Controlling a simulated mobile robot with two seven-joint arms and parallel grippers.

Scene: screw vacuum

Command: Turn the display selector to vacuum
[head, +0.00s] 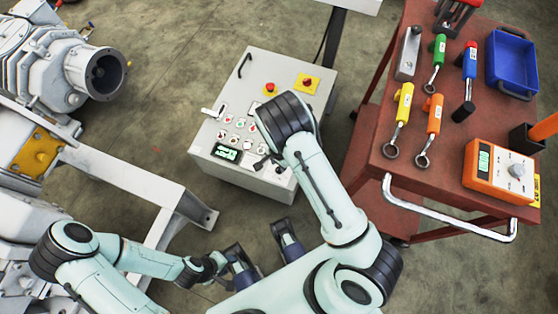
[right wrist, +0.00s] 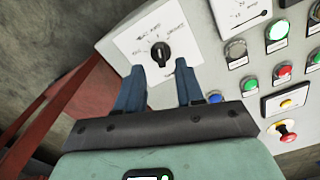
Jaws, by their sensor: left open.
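In the right wrist view, the display selector is a black knob (right wrist: 160,53) on a white label plate (right wrist: 150,40) with small lettering, too small to read surely. My right gripper (right wrist: 157,72) is open, its two blue fingers apart just below the knob and not around it. In the head view, the grey control box (head: 265,65) stands on the floor, and my right arm reaches over it and hides most of the right gripper and the knob. My left gripper (head: 260,242) is open and empty near the bottom middle, below the box.
The box carries several buttons (right wrist: 277,35), a red emergency stop (right wrist: 285,130) and a green display (head: 226,154). A red cart (head: 450,170) with tools and an orange meter (head: 497,171) stands close on the right. Grey pump machinery (head: 45,75) fills the left.

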